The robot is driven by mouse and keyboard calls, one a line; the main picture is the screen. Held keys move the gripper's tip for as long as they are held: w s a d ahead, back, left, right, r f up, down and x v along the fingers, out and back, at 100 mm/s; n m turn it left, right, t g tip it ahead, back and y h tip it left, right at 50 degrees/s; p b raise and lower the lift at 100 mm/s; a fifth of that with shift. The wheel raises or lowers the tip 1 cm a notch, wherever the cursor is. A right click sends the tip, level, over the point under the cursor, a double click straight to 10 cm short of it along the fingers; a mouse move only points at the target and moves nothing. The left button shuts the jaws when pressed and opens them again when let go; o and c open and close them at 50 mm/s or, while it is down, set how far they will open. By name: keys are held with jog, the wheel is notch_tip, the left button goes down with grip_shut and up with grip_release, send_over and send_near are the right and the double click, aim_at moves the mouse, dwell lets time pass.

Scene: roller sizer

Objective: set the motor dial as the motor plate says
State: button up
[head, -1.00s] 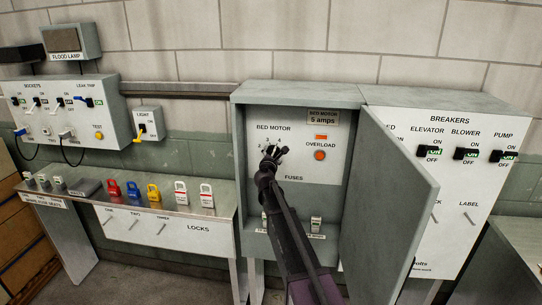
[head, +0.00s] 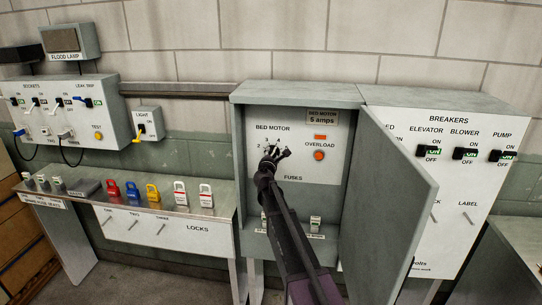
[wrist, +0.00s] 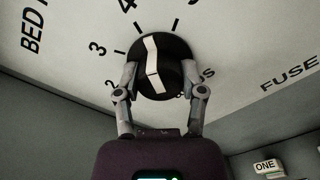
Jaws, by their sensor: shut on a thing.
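The motor dial (wrist: 171,82) is a round black knob with a white pointer bar, on the light panel under BED MOTOR. In the wrist view the fingers of my gripper (wrist: 162,83) are closed on its two sides. The bar's upper end points up, close to the 4 mark; the exact setting is hard to tell. Numerals 2, 3 and 4 show around the dial; the lower right ones are covered by a finger. In the head view my gripper (head: 275,154) hides most of the dial. The motor plate (head: 322,117) above right reads BED MOTOR, 5 amps.
The dial sits inside an open grey cabinet; its door (head: 392,215) stands out to the right of my arm. An orange OVERLOAD button (head: 319,155) is right of the dial. Fuses (head: 315,224) sit below. A shelf with several locks (head: 180,193) is at left.

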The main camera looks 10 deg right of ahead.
jog(key=m, duration=0.3)
jog(key=shift+w+m, duration=0.2)
jog(key=shift+m, duration=1.8)
jog(key=shift+r, duration=0.1)
jog(key=o, duration=1.1)
jog(key=shift+o, duration=0.2)
jog(key=shift+s, duration=0.1)
jog(key=shift+s, duration=0.1)
jog(key=v, duration=1.2)
